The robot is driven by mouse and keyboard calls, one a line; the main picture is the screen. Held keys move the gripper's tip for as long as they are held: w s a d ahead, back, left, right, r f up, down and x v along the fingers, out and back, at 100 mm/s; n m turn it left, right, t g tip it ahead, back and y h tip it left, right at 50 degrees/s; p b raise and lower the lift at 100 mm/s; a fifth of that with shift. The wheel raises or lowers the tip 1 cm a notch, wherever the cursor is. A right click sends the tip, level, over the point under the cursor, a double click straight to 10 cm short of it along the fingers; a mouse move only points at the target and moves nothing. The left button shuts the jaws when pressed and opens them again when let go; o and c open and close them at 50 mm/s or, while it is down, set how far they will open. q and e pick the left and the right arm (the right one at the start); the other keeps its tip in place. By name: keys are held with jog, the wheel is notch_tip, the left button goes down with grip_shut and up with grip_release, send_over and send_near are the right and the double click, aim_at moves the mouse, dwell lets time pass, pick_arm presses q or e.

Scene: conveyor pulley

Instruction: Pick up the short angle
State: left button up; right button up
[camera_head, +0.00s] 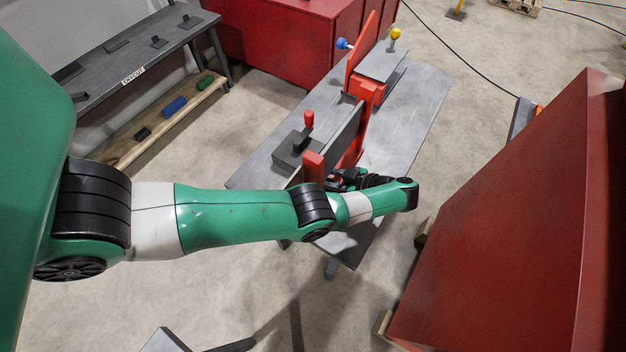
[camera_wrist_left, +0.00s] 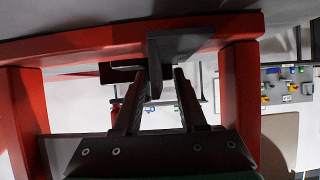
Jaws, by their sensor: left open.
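In the left wrist view, a dark angle piece (camera_wrist_left: 183,46), which seems to be the short angle, sits against a red frame bar (camera_wrist_left: 85,45). One of its flat sides reaches down between the tips of my left gripper (camera_wrist_left: 160,78). The two dark fingers are apart, one on either side of that plate, and I see no clear contact. In the head view, my left gripper (camera_head: 338,181) is at the near end of the red frame on the grey table (camera_head: 412,112). There the angle is hidden or too small to make out. My right gripper is in neither view.
The red frame's upright (camera_head: 361,130) and a dark plate (camera_head: 343,135) stand close to the gripper. A dark block with a red knob (camera_head: 297,150) lies left of them. A large red cabinet (camera_head: 530,230) stands right, and a workbench (camera_head: 130,65) at the back left.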

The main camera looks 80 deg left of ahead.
pick_arm(q)
jog(key=shift+w+d, duration=0.35)
jog(key=shift+c, duration=0.4)
grip_shut()
dwell(0.6)
